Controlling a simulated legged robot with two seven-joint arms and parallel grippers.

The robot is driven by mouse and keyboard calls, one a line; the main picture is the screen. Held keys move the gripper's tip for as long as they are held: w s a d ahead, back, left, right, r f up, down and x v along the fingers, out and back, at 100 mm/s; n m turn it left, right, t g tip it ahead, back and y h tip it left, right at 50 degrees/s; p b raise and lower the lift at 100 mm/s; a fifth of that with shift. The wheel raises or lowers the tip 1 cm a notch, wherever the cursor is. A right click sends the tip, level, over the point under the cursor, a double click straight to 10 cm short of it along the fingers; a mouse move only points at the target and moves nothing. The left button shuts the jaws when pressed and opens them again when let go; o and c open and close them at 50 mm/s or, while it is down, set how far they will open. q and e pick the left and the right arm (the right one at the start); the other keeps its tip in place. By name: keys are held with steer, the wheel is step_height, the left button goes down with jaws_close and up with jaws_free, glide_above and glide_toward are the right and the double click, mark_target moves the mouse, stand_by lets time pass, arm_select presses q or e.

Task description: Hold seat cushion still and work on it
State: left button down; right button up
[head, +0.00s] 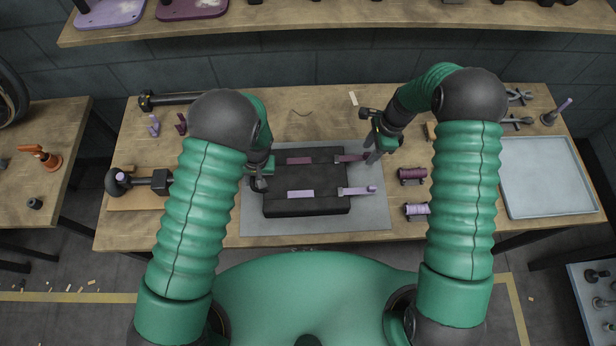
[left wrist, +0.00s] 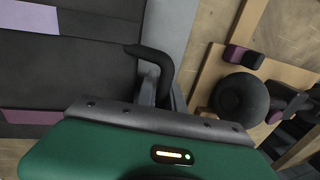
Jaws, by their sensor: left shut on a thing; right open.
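The black seat cushion (head: 308,205) lies flat on a grey mat (head: 370,220) in the middle of the bench. A plum strip (head: 299,160) and a lilac strip (head: 301,194) lie across its top. A plum strap (head: 350,158) and a lilac strap (head: 357,191) stick out at its right edge. My left gripper (head: 260,182) is shut on the cushion's left edge; the left wrist view shows the dark cushion (left wrist: 85,75) beside a curved finger (left wrist: 155,60). My right gripper (head: 372,153) is open and empty, just right of the plum strap's end. I cannot tell whether it touches the strap.
Plum (head: 412,174) and lilac (head: 416,209) spools stand right of the mat. A pale tray (head: 548,178) lies at the bench's right end. A wooden board (head: 130,202) with a dark tool is at the left. A shelf (head: 340,24) runs above the back.

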mark_target(369, 154)
steer(key=shift+r, duration=3.2)
arm_select(q)
steer(key=shift+d, duration=0.1)
steer(key=c, duration=1.4)
jaws_free()
steer(key=shift+o, duration=0.2)
